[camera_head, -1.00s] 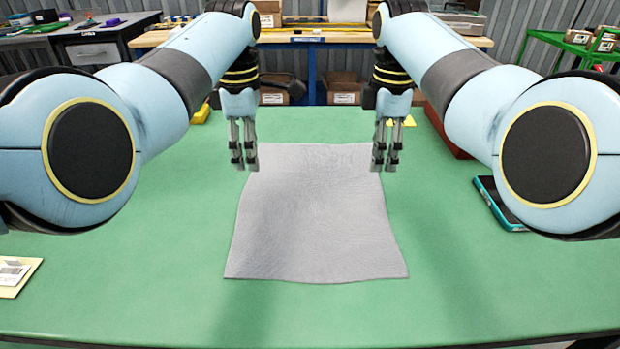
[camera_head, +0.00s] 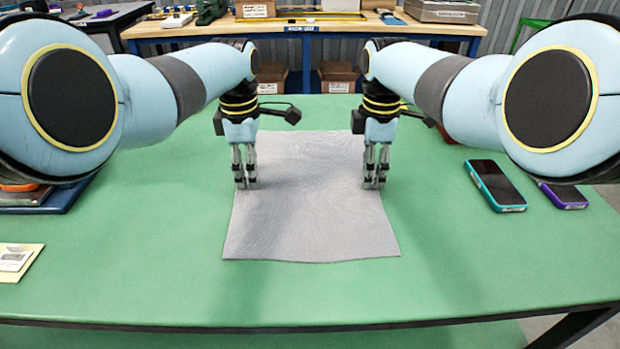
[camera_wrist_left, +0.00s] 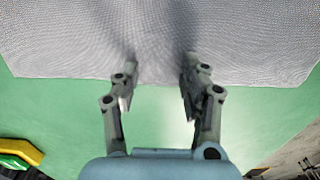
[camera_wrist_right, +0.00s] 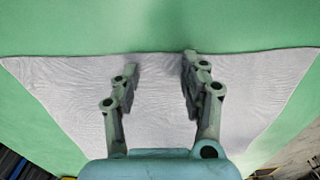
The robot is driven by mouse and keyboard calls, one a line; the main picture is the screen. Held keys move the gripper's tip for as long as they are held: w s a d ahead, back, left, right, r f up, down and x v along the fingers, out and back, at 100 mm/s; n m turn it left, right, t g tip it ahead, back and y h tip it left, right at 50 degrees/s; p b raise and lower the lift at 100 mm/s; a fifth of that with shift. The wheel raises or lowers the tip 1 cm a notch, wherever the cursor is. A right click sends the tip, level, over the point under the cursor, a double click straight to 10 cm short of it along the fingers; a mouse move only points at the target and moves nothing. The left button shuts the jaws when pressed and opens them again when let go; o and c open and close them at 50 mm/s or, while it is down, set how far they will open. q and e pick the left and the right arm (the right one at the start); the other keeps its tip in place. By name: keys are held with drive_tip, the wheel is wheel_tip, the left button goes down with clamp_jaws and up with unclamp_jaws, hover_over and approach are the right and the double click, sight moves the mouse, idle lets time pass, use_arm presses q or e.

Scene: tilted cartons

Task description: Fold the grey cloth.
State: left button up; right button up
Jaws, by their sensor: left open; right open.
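The grey cloth (camera_head: 310,222) lies flat and spread out on the green table, its near edge slightly wavy. My left gripper (camera_head: 245,186) points down at the cloth's left side. In the left wrist view its open fingers (camera_wrist_left: 158,88) straddle a cloth edge, with green table below it. My right gripper (camera_head: 374,186) points down at the cloth's right side. In the right wrist view its open fingers (camera_wrist_right: 158,78) are over the cloth (camera_wrist_right: 160,110) near an edge. Both grippers are empty. Whether the fingertips touch the cloth I cannot tell.
A teal-edged phone (camera_head: 495,185) and a purple-edged phone (camera_head: 563,194) lie right of the cloth. A yellow card (camera_head: 18,262) lies at the left edge and a dark blue tray (camera_head: 62,197) beneath my left arm. The green table (camera_head: 310,295) is clear in front of the cloth.

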use_arm(q)
drive_tip(key=shift+w+f, duration=0.1)
drive_tip(key=shift+f, duration=0.2)
use_arm(e)
drive_tip(key=shift+w+f, duration=0.1)
drive_tip(key=shift+f, duration=0.2)
use_arm(q)
drive_tip(key=shift+r, duration=0.1)
drive_tip(key=shift+c, duration=1.4)
use_arm(e)
drive_tip(key=shift+r, duration=0.15)
drive_tip(key=c, duration=0.3)
use_arm(q)
drive_tip(key=c, duration=0.6)
use_arm(e)
drive_tip(key=c, duration=0.6)
use_arm(q)
clamp_jaws()
use_arm(e)
clamp_jaws()
use_arm(q)
drive_tip(key=shift+s+f, duration=0.2)
drive_tip(key=shift+r, duration=0.15)
